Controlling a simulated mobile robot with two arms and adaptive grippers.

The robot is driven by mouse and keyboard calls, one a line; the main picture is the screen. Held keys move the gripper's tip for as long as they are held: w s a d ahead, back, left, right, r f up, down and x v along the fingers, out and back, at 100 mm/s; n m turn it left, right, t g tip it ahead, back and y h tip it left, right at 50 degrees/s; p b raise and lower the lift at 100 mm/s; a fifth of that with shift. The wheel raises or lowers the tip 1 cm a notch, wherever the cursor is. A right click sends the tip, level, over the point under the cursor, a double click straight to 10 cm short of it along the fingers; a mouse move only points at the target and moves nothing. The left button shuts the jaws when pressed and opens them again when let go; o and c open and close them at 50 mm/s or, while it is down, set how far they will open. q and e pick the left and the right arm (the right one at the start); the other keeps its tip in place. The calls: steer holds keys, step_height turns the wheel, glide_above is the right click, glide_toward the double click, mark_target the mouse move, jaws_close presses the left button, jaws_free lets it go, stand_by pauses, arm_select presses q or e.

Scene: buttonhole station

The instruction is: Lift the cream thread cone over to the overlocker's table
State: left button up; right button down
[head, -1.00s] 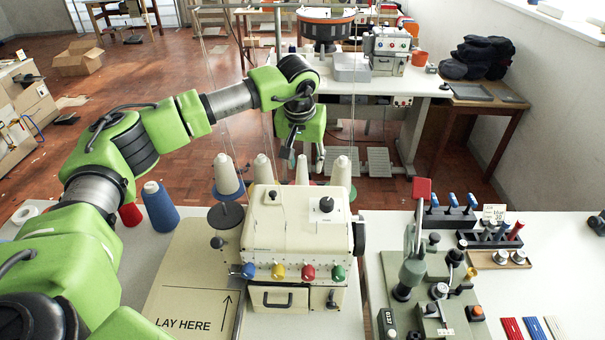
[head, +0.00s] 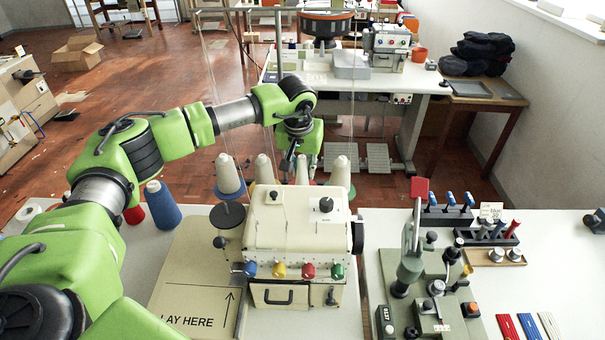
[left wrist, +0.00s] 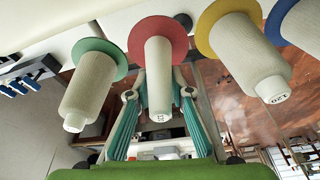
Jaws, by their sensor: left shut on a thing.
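Several cream thread cones stand in a row behind the cream machine (head: 300,222) with coloured dials, on coloured discs; they look alike. My left gripper (head: 300,168) points down onto the third cone from the left. In the left wrist view, my left gripper's teal fingers (left wrist: 160,108) are closed on both sides of the cream cone (left wrist: 158,65) on the red disc (left wrist: 133,38). The cone still sits at its disc. A smaller machine (head: 390,45) with coloured dials stands on the far white table (head: 425,84). My right gripper is out of view.
Neighbouring cones stand close: one on a green disc (left wrist: 90,85) and one on a yellow disc (left wrist: 245,55). Thin threads and a stand pole (head: 279,60) rise near my arm. A grey bin (head: 351,65) and an orange-rimmed drum (head: 326,25) occupy part of the far table.

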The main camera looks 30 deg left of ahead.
arm_select(q)
step_height(320, 180, up, 12)
steer(key=b, duration=0.1)
steer(key=shift+f+b, duration=0.25)
steer(key=shift+b, duration=0.15)
stand_by(0.3)
